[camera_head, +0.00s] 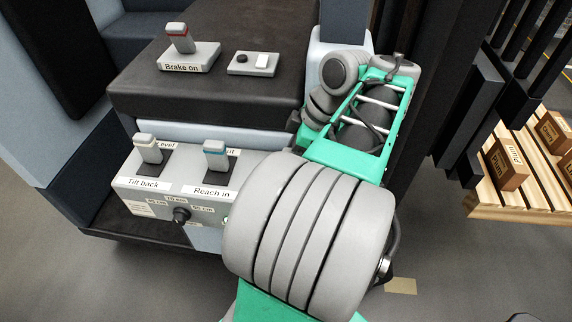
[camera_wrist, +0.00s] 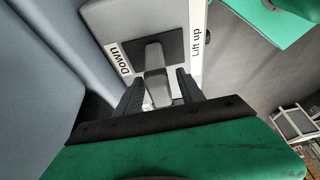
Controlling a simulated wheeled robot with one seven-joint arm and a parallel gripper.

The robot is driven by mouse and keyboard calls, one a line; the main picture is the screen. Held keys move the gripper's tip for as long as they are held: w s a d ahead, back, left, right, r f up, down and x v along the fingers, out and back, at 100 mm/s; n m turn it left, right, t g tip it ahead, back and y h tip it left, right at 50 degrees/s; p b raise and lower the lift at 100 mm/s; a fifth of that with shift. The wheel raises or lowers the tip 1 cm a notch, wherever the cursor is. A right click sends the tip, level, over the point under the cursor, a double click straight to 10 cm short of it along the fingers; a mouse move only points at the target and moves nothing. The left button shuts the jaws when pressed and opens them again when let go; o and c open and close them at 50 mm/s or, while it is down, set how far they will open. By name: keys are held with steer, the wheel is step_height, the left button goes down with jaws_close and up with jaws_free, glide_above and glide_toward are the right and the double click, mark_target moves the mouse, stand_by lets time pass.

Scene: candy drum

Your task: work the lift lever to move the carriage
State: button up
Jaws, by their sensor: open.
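In the wrist view the lift lever (camera_wrist: 154,86) is a grey handle rising from a dark slot plate, between the labels "Down" and "Lift up". My gripper (camera_wrist: 159,92) is open, with one dark finger on each side of the lever's handle. I cannot tell whether either finger touches it. In the head view my grey and green arm covers the lift lever and my gripper. The carriage cannot be made out with certainty; dark upright parts (camera_head: 474,110) stand at the right beside a loaded pallet.
The grey console (camera_head: 120,190) carries a "Tilt back" lever (camera_head: 149,149), a "Reach in" lever (camera_head: 216,156) and a black knob (camera_head: 181,214). A "Brake on" lever (camera_head: 179,38) and a small switch box (camera_head: 253,64) sit above. A wooden pallet (camera_head: 482,205) holds labelled boxes.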

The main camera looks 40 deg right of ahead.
steer(key=shift+x, duration=0.9)
steer(key=shift+c, duration=0.2)
jaws_close()
stand_by(0.5)
